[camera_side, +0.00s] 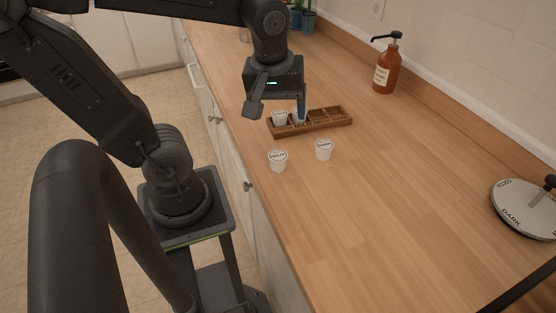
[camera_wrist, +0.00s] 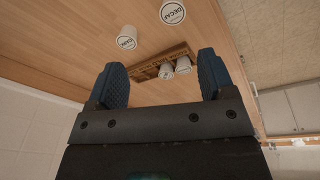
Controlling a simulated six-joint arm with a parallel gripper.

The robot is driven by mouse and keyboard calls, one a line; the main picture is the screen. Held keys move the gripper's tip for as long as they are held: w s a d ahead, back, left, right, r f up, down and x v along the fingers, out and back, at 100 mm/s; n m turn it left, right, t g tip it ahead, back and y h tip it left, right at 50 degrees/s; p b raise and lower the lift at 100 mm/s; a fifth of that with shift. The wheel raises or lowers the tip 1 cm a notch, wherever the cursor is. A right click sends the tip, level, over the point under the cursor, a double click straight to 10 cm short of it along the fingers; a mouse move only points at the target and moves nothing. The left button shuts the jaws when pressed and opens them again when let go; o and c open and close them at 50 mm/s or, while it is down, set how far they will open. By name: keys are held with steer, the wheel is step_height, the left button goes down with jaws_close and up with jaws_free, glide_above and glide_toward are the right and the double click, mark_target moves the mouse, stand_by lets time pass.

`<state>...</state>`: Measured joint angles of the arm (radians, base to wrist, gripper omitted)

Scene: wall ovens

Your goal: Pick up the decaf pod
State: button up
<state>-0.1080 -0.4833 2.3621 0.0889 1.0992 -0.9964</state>
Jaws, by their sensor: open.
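The decaf pod (camera_side: 278,161) is a small white cup with a printed lid, upright on the counter in front of the wooden tray. In the wrist view the decaf pod (camera_wrist: 173,12) shows at the top, its label readable. My gripper (camera_side: 278,109) is open and empty, with its fingers spread above the left part of the tray, behind the decaf pod and apart from it. In the wrist view both fingers of my gripper (camera_wrist: 163,62) stand wide apart, with the tray's pods showing between them.
A second white pod (camera_side: 323,150), labelled DARK in the wrist view (camera_wrist: 127,38), stands right of the decaf pod. The divided wooden tray (camera_side: 342,122) holds two pods. A brown pump bottle (camera_side: 384,72) and a round labelled disc (camera_side: 520,206) stand farther off.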

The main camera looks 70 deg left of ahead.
steer(key=a+f+n+g, duration=0.1)
steer(key=a+n+g, duration=0.1)
steer(key=n, duration=0.4)
glide_above(278, 155)
steer(key=f, duration=0.8)
steer(key=shift+s+d+f, duration=0.15)
steer(key=shift+s+d, duration=0.15)
steer(key=shift+s, duration=0.05)
steer(key=shift+w+a+f, duration=0.15)
steer(key=shift+w+f, duration=0.05)
steer(key=shift+f, duration=1.15)
steer(key=shift+w+a+f, duration=0.1)
steer(key=shift+w+f, duration=0.05)
steer(key=shift+f, duration=1.15)
steer(key=c, duration=1)
